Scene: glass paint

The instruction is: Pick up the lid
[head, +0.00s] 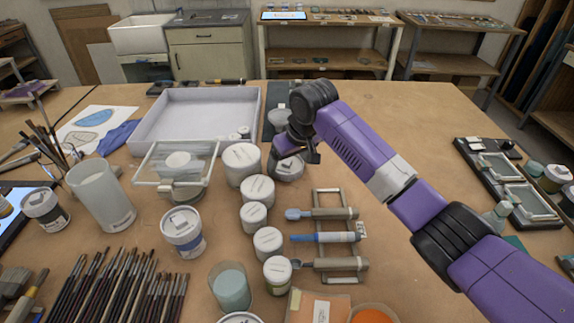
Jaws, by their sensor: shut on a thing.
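My gripper (291,152) points down at the middle of the table, at the end of my purple arm. It is shut on the lid (290,162), a greyish round piece at the top of a low round container (288,173). The fingertips are dark and partly hide the lid. I cannot tell whether the lid is raised off the container or still touching it.
A white-lidded jar (242,164) stands close on the left, with smaller jars (257,189) in a row in front. A rack with tools (337,237) lies to the front right. A pale tray (200,117) is behind left.

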